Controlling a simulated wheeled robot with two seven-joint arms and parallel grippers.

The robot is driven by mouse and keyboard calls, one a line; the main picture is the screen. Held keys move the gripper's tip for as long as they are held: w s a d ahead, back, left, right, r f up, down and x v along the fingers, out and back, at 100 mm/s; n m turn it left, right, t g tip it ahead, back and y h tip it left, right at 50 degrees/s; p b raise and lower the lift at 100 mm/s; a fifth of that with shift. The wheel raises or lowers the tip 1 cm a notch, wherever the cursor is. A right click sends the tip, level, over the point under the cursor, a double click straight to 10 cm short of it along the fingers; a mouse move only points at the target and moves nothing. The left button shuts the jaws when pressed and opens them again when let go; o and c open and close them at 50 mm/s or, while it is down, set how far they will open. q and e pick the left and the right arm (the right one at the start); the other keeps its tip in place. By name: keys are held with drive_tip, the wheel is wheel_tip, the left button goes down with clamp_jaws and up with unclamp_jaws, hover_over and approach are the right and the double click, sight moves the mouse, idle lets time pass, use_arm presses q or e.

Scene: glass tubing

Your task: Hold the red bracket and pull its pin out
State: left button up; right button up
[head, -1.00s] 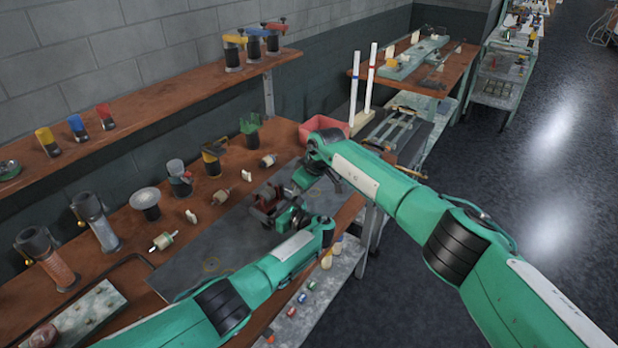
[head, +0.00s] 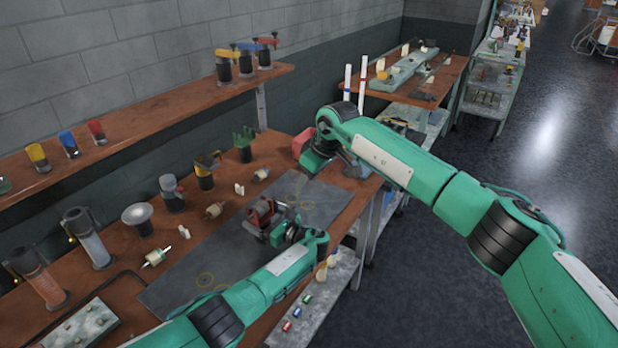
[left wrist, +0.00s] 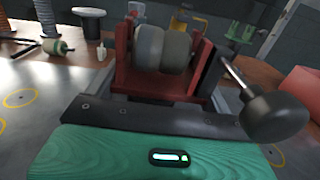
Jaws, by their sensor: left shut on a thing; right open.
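The red bracket (head: 262,212) stands on the dark mat (head: 190,278) in the head view. In the left wrist view the bracket (left wrist: 122,62) holds grey rollers (left wrist: 164,48) between its red side walls. The pin (left wrist: 272,115) has a black knob and a metal shaft that slants up to the bracket's right wall; how deep it sits is hidden. My left gripper (head: 276,232) is shut on the bracket from its near side. My right gripper (head: 308,170) is open and empty, up and to the right of the bracket, apart from it.
Several canisters and small parts line the wooden bench behind the mat. A pink-red bin (head: 301,142) stands behind my right gripper, and it shows at the right of the left wrist view (left wrist: 303,88). The mat around the bracket is largely clear.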

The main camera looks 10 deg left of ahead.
use_arm(q)
drive_tip(key=o, duration=1.1)
drive_tip(key=shift+d, duration=0.1)
drive_tip(key=shift+d, duration=0.1)
